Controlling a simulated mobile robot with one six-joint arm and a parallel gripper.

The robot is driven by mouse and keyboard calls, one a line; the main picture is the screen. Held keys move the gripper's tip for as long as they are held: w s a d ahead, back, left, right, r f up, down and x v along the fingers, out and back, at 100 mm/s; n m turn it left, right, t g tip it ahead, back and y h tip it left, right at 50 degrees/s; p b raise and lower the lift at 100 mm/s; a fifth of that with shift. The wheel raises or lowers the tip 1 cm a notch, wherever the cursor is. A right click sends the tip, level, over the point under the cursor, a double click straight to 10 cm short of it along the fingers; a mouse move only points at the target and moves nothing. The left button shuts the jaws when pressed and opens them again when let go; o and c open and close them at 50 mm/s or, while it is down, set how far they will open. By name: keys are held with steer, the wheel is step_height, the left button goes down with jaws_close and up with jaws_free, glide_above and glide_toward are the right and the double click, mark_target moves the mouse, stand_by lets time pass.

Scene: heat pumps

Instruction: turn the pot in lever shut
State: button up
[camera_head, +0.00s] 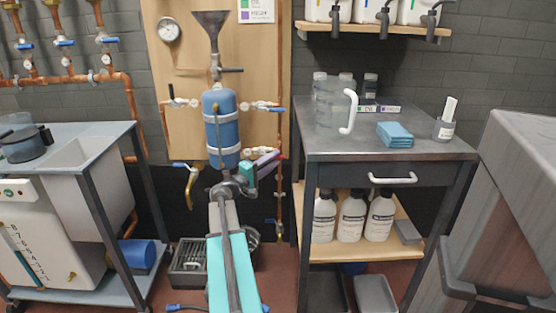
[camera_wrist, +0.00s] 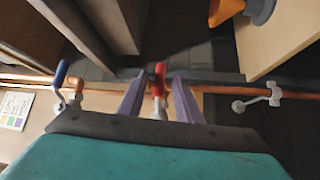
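The blue pot (camera_head: 220,128) is a strapped upright cylinder on the wooden board, with valves on the pipes around it. A red lever (camera_wrist: 159,78), which I take as the pot in lever, stands on a copper pipe in the wrist view. In the head view only a bit of red (camera_head: 282,156) shows at my fingertips. My gripper (camera_wrist: 156,84) has its two purple fingers apart, one on each side of the red lever, with gaps visible. My gripper also shows in the head view (camera_head: 268,159), right of the pot's lower end. Contact is not visible.
A blue lever (camera_head: 277,109) sits above on the same pipe side. A lower valve (camera_head: 275,222) is beneath. A crate (camera_head: 188,262) lies on the floor.

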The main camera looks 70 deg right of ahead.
mark_target(278, 157)
steer(key=shift+x, duration=1.6)
jaws_close()
